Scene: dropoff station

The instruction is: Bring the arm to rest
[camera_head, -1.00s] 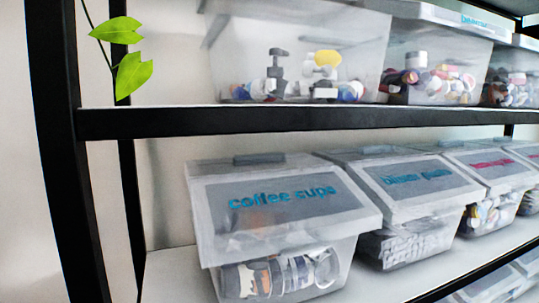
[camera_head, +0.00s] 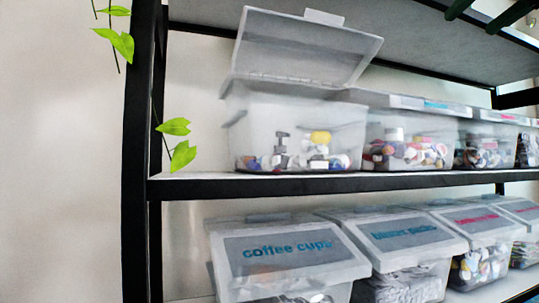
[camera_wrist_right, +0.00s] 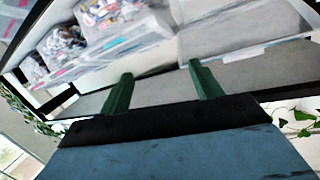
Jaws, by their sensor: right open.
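My right gripper (camera_head: 484,15) shows at the top right corner of the head view as dark green fingers, in front of the upper part of the shelf. In the right wrist view the two green fingers (camera_wrist_right: 160,70) stand wide apart with nothing between them. The right gripper is open and empty. Most of the right arm is outside the head view. My left gripper is in neither view.
A black-framed shelf (camera_head: 330,184) holds clear bins. One upper bin (camera_head: 250,125) has its lid (camera_head: 305,48) raised and holds small items. Green leaves (camera_head: 180,155) hang at the left post. The wall left is bare.

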